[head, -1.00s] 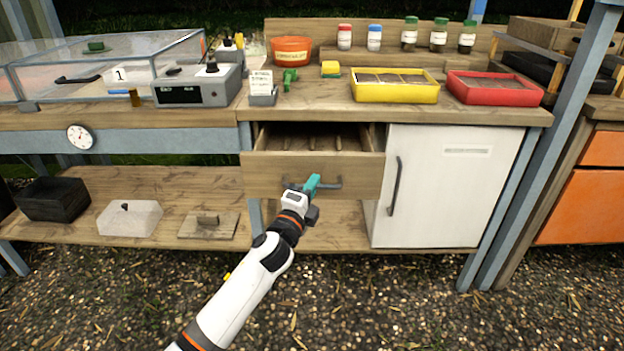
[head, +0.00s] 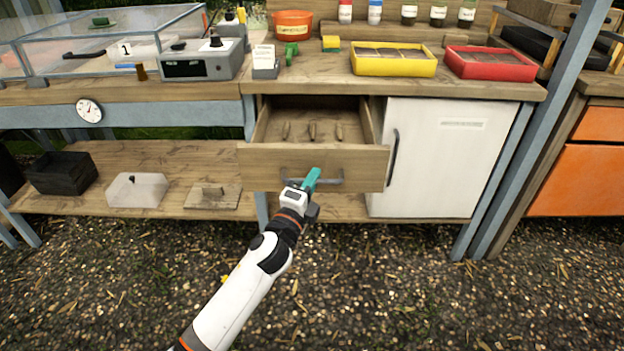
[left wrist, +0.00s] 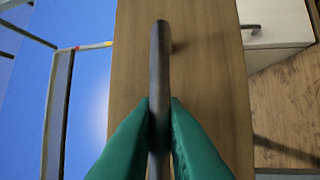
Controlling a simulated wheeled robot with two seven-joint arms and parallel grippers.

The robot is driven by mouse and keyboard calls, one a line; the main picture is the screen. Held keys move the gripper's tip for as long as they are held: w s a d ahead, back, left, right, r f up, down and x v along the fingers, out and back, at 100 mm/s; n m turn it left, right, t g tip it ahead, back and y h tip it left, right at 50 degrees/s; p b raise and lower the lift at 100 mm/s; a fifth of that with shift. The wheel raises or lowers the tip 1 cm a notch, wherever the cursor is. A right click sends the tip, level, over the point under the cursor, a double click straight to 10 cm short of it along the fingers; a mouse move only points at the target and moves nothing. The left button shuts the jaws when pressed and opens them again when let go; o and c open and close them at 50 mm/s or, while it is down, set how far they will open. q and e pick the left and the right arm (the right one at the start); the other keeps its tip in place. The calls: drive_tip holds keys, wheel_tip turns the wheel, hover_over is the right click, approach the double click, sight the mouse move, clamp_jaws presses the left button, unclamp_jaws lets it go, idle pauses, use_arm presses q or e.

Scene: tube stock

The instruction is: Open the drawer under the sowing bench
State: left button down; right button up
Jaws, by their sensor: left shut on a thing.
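The right gripper is in neither view.
A white cabinet door (head: 445,160) with a vertical handle is right of the drawer. On the bench top are a yellow tray (head: 393,72), a red tray (head: 490,78) and an orange pot (head: 292,30). A lower shelf (head: 120,205) holds a black crate (head: 62,172). Gravel ground in front is clear.

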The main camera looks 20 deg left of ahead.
use_arm(q)
drive_tip(key=c, duration=1.5)
unclamp_jaws()
drive_tip(key=shift+s, duration=0.1)
drive_tip(key=v, duration=1.2)
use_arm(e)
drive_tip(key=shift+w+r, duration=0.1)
